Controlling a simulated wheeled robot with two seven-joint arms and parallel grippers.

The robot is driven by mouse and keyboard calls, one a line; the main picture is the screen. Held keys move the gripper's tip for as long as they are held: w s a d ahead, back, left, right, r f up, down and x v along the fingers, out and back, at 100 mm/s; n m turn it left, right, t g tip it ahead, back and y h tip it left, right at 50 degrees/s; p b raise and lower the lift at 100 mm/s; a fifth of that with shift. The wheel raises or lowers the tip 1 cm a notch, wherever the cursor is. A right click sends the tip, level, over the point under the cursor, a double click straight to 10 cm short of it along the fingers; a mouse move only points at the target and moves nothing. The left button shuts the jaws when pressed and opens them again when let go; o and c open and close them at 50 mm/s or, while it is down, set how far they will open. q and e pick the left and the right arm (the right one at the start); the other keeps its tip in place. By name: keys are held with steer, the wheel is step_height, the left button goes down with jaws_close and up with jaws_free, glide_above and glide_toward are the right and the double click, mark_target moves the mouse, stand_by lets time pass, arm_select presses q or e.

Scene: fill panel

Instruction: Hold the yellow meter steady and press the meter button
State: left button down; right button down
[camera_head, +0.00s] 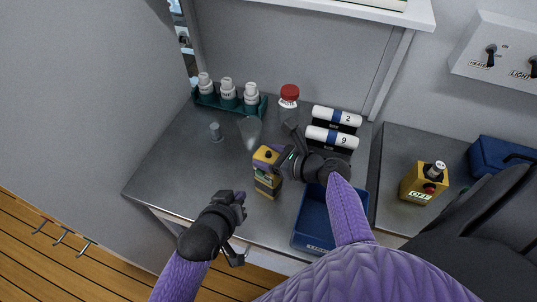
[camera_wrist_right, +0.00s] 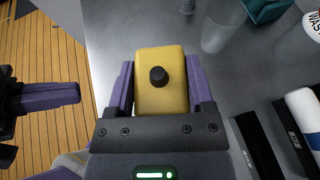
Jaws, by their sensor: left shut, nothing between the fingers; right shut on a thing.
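The yellow meter (camera_head: 265,184) stands on the grey counter in the head view. Its black button (camera_wrist_right: 158,76) shows on the top face in the right wrist view. My right gripper (camera_head: 277,161) is shut on the meter, with one finger on each side of it. The meter (camera_wrist_right: 160,97) fills the space between these fingers (camera_wrist_right: 160,90). My left gripper (camera_head: 241,200) is shut and empty, to the left of the meter and in front of it, apart from it. It also shows at the left edge of the right wrist view.
A clear cup (camera_head: 250,131) stands behind the meter. A teal rack (camera_head: 227,103) with white bottles, a red-capped bottle (camera_head: 289,96) and black-and-white cylinders (camera_head: 331,138) are further back. A blue tray (camera_head: 316,227) lies to the right. A yellow OFF box (camera_head: 419,184) stands far right.

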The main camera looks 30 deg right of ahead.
jaws_free()
arm_select(q)
steer(key=shift+s+a, duration=0.15)
steer(key=shift+a, duration=0.1)
